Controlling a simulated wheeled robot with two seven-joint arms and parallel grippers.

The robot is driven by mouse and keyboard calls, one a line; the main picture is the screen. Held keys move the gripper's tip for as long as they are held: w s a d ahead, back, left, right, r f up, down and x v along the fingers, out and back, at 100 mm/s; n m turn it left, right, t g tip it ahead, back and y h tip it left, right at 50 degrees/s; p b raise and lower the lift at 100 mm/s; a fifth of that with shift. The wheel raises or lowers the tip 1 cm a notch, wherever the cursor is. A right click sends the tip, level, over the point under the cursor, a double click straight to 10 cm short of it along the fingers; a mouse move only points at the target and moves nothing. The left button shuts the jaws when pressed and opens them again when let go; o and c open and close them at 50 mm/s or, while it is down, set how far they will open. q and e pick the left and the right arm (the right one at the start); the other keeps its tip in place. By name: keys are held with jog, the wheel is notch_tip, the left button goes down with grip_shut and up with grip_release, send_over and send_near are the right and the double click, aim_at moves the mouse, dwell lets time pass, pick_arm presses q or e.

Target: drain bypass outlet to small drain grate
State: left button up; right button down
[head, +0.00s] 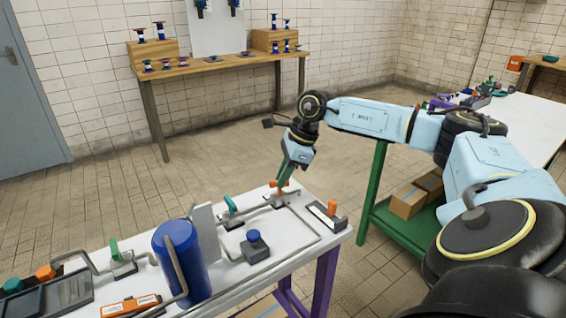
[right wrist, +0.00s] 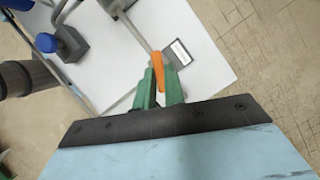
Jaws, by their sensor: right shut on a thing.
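My right gripper (head: 284,179) reaches down to the back right part of the white pipe table. Its green fingers are shut on an orange handle (head: 277,184) on the grey pipework; in the right wrist view the orange handle (right wrist: 157,70) stands between the fingers (right wrist: 158,92). Grey pipe (head: 312,228) runs along the table from there. My left gripper is out of view.
A tall blue cylinder (head: 182,264) and a dark box with a blue knob (head: 255,248) stand on the table. A labelled plate with an orange block (head: 326,213) sits at its right edge. A green stand with cardboard boxes (head: 410,200) is to the right.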

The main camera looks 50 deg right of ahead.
jog(key=m, duration=0.2)
jog(key=m+t+h, duration=0.1)
jog(key=shift+s+a+m+p, duration=0.15)
jog(key=shift+m+p, duration=0.2)
jog(key=shift+m, duration=0.05)
jog(key=m+h, duration=0.1)
jog(key=m, duration=0.1)
jog(key=shift+a+m+t, duration=0.1)
jog(key=shift+m+t, duration=0.2)
jog(key=m+h+b, duration=0.1)
jog(key=m, duration=0.2)
jog(key=shift+a+f, duration=0.1)
jog(key=shift+a, duration=0.05)
jog(key=shift+a+m+h+b, duration=0.1)
jog(key=shift+m+h+b, duration=0.4)
jog(key=shift+m, duration=0.7)
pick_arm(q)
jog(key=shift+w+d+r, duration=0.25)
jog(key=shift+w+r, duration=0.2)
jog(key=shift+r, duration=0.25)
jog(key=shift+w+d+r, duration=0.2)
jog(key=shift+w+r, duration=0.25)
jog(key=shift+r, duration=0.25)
pick_arm(e)
jog(key=shift+m+h, duration=0.3)
jog(key=shift+m, duration=0.3)
jog(key=c, duration=1.5)
grip_release()
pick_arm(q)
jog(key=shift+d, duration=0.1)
